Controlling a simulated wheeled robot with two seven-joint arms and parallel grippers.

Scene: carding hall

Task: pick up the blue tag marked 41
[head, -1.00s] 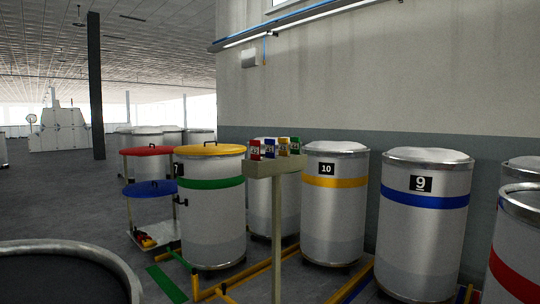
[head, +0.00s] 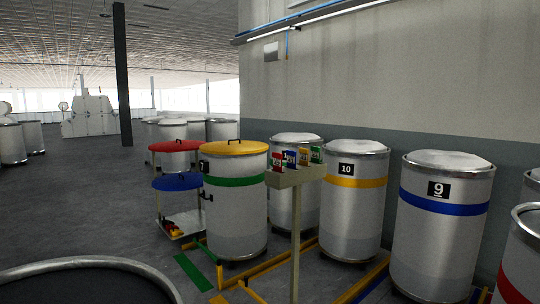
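A small blue tag (head: 290,158) stands in a row of coloured tags on a beige shelf (head: 297,176) on a post, near the picture's middle. A red tag (head: 277,162) is to its left, and a yellow tag (head: 303,158) and a green tag (head: 316,154) are to its right. The tags' numbers are too small to read with certainty. Neither of my grippers is in view.
A can with a yellow lid (head: 234,147) and green band stands just left of the shelf. Cans marked 10 (head: 346,209) and 9 (head: 440,232) stand to the right along the wall. A dark round rim (head: 85,266) is at the near left. Coloured floor rails (head: 262,271) lie around the post. Open floor (head: 90,205) is at left.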

